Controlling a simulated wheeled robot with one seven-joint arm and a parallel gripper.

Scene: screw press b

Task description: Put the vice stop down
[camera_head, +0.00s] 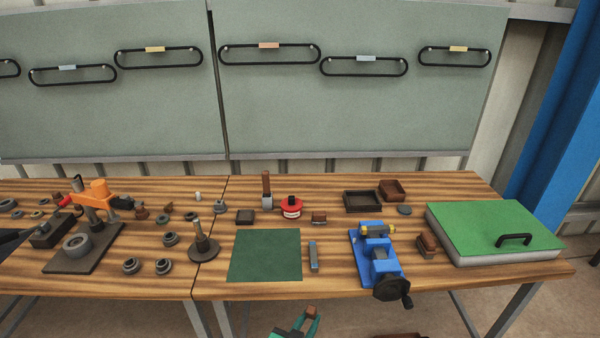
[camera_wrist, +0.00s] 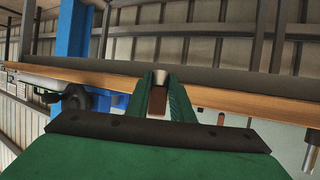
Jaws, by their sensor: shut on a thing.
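My gripper (camera_head: 299,320) is in front of the table's near edge, low in the head view, with its green fingers shut on a small brown piece. In the wrist view the gripper (camera_wrist: 160,98) holds this piece, the vice stop (camera_wrist: 157,101), between its fingertips; a pale metal end shows beyond the brown part. The piece is clear of the table top, and most of it is hidden by the fingers. The blue vice (camera_head: 377,258) stands on the table to the right of my gripper, its dark handwheel (camera_head: 392,289) toward the front edge.
A bare green mat (camera_head: 265,255) lies on the table, with a grey bar (camera_head: 314,257) to its right. A green-topped box (camera_head: 495,232) fills the right end. Brown trays (camera_head: 362,202) are at the back. An orange press (camera_head: 99,190) and several round parts crowd the left.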

